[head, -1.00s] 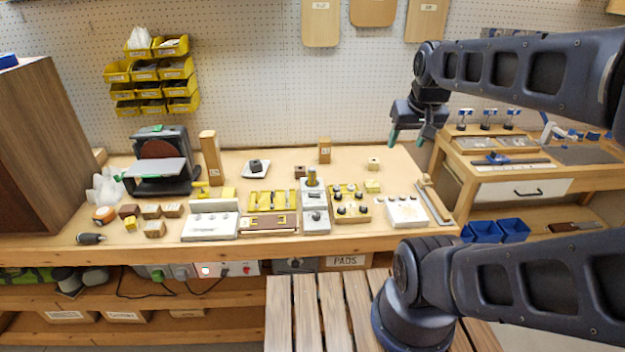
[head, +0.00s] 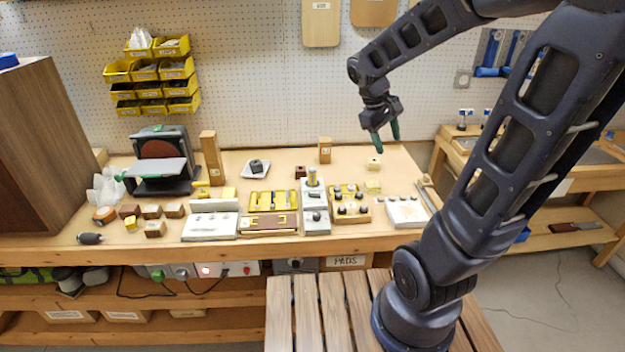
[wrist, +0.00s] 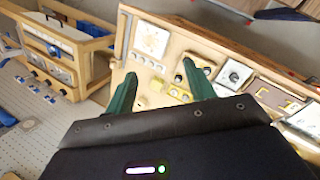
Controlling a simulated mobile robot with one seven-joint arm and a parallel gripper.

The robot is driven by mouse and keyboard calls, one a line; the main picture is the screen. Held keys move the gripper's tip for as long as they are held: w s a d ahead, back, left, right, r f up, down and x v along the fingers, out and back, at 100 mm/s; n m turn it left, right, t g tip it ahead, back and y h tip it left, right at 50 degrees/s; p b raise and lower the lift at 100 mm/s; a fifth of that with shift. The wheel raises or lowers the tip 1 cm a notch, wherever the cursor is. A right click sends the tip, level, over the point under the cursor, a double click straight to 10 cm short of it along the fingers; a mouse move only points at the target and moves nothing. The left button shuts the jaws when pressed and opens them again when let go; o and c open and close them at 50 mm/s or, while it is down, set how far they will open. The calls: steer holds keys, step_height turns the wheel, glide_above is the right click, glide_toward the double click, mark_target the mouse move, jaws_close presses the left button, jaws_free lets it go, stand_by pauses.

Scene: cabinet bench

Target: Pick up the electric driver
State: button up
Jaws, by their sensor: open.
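A small dark, rounded tool with a narrow end (head: 90,238) lies near the front left edge of the bench; it looks most like the electric driver, but it is too small to be sure. My gripper (head: 388,143) is open and empty, with green fingers pointing down above the right back part of the bench, far to the right of that tool. In the wrist view my open gripper (wrist: 158,68) shows above the bench's right part, and the tool cannot be made out there.
A disc sander (head: 160,165) stands at the back left, with a tape measure (head: 104,215) and several wooden blocks in front. Panels and trays (head: 210,226) fill the middle front. A tall wooden cabinet (head: 40,145) borders the left. Yellow bins (head: 152,72) hang on the wall.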

steer(key=w+a+f+n+h, duration=0.4)
steer(key=w+a+f+n, duration=0.1)
steer(key=w, duration=0.3)
steer(key=n+t+h, duration=0.7)
steer(key=n+t, duration=0.3)
steer(key=n, duration=0.4)
glide_toward(312, 168)
steer(key=x, duration=1)
steer(key=shift+d+f, duration=0.15)
steer(key=shift+f, duration=0.2)
jaws_close()
